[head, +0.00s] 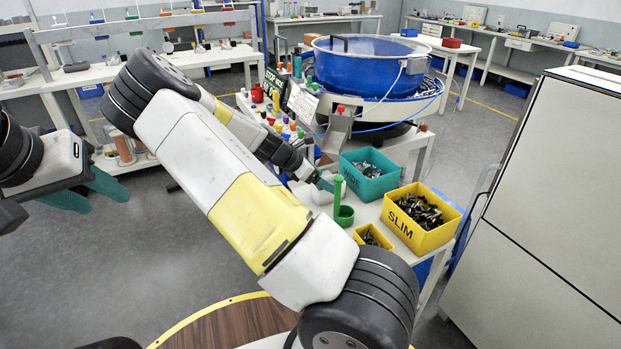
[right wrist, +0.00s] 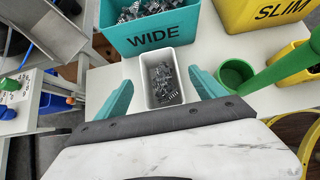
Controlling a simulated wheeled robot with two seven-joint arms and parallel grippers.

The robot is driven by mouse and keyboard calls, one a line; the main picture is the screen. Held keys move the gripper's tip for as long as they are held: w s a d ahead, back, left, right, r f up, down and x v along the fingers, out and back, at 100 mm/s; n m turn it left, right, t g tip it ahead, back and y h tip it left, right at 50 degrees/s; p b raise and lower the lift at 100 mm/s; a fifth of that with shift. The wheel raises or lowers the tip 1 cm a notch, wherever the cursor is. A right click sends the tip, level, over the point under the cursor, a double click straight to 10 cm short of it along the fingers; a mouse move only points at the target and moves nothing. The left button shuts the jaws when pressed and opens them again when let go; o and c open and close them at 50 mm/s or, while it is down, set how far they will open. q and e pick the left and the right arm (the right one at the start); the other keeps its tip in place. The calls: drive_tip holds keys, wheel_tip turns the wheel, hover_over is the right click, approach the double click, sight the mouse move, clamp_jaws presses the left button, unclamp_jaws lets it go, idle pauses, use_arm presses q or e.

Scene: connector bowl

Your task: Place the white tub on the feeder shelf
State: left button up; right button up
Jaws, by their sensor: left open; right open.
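The white tub (right wrist: 176,57) holds dark metal parts and stands on the white bench, in front of the teal WIDE bin. In the right wrist view my right gripper (right wrist: 159,80) is open, with one teal finger on each side of the tub and visible gaps between. In the head view the tub (head: 320,196) is partly hidden by my right arm. My left gripper (head: 108,199) is open and empty over the floor at the far left. I cannot tell which surface is the feeder shelf; a metal chute (head: 337,130) stands below the blue bowl feeder (head: 365,75).
The teal WIDE bin (head: 370,174) and yellow SLIM bin (head: 421,217) stand close by on the bench. A green cup with a post (head: 344,215) and a small yellow bin (head: 373,237) are beside the tub. Several coloured-capped bottles line the bench's left side.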

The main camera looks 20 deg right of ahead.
drive_tip(key=x, duration=0.6)
drive_tip(key=shift+r, duration=0.1)
drive_tip(key=c, duration=1.6)
drive_tip(key=shift+c, duration=0.2)
drive_tip(key=shift+r, duration=0.15)
